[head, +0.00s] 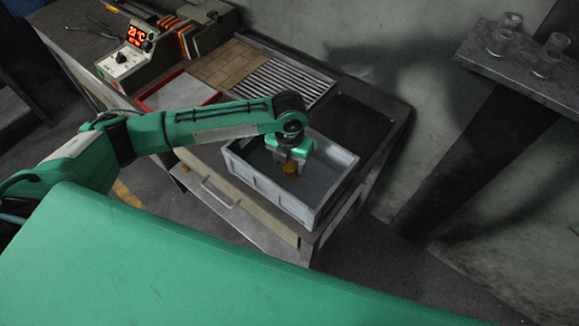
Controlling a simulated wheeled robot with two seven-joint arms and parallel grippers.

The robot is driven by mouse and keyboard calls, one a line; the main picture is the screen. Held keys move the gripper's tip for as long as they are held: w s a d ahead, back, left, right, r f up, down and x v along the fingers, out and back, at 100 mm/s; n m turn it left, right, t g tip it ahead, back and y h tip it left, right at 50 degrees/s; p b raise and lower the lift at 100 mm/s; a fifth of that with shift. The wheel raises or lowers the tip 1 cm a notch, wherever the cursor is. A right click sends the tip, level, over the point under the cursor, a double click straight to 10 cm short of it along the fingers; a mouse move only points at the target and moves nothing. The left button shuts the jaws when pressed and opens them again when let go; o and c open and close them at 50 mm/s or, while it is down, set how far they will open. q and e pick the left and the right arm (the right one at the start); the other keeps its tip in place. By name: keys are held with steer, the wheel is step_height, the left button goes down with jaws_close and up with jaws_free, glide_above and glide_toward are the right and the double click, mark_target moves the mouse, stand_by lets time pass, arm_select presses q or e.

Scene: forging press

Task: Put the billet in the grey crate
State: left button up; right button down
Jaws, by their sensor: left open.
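The grey crate (334,182) stands on the bench's near right end, with its open top facing up. The billet (290,169) is a small orange-brown cylinder seen within the crate's outline. My left gripper (289,164) points down over the crate, directly above the billet. Its jaws are open around or just above the billet's top; I cannot tell which. I cannot tell whether the billet touches the crate floor. My right gripper is not in view.
A red-edged tray (180,92), brown tiles (222,62) and a slatted grille (290,80) lie behind the crate. A wall shelf (510,68) at right holds several glasses.

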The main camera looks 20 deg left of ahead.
mark_target(290, 167)
arm_select(q)
step_height(290, 167, up, 10)
steer(key=b, duration=0.2)
steer(key=shift+f, duration=0.25)
